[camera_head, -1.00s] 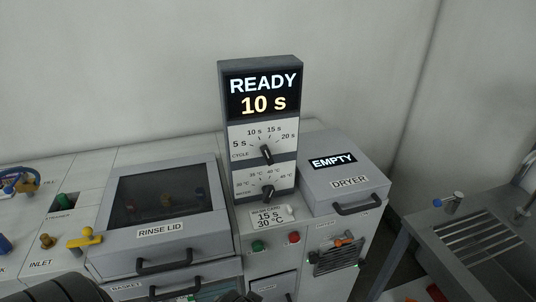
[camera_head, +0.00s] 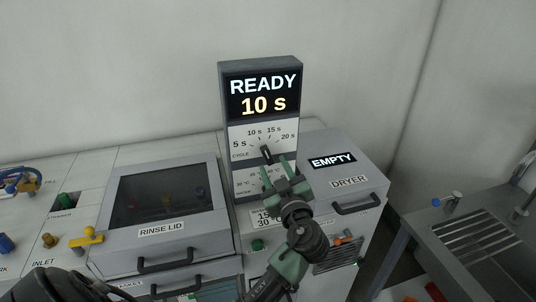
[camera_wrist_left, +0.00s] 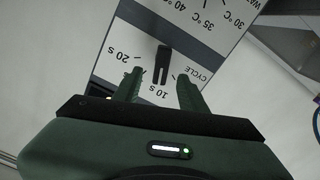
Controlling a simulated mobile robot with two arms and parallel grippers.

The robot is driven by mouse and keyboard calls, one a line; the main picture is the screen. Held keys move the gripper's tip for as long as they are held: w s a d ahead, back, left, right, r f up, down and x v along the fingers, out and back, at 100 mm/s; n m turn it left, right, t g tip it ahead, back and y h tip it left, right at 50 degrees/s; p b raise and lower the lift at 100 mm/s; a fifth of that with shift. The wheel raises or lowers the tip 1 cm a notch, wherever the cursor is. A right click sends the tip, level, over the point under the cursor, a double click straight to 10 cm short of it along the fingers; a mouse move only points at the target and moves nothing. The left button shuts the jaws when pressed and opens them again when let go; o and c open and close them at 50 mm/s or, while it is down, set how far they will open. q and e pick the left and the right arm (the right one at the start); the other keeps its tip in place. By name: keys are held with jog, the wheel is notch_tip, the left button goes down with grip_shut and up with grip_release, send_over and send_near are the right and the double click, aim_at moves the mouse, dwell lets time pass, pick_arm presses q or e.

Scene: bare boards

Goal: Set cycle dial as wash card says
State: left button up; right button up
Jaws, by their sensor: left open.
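The cycle dial (camera_head: 266,153) is a black knob on the white panel, with marks for 5, 10, 15 and 20 s. The display (camera_head: 262,94) above reads READY and 10 s. The wash card (camera_head: 260,216) is partly hidden by my arm; its visible part shows 15 and 30. My left gripper (camera_head: 276,166) is open in front of the panel, just below the cycle dial. In the left wrist view the black knob (camera_wrist_left: 162,64) stands between and slightly beyond the open fingertips (camera_wrist_left: 160,76); no finger visibly touches it. My right gripper is not in view.
The water dial below is mostly hidden by my gripper. The rinse lid (camera_head: 165,232) is left of the panel, the dryer (camera_head: 345,182) marked EMPTY is right. A green button (camera_head: 257,245) sits below the card.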

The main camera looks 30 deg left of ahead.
aim_at(268, 157)
pick_arm(q)
jog(key=p+x, duration=0.2)
jog(key=x, duration=0.3)
jog(key=shift+w+a+r, duration=0.1)
jog(key=shift+a, duration=0.1)
jog(key=shift+w+a, duration=0.2)
jog(key=shift+a, duration=0.1)
jog(key=shift+f, duration=0.2)
grip_shut()
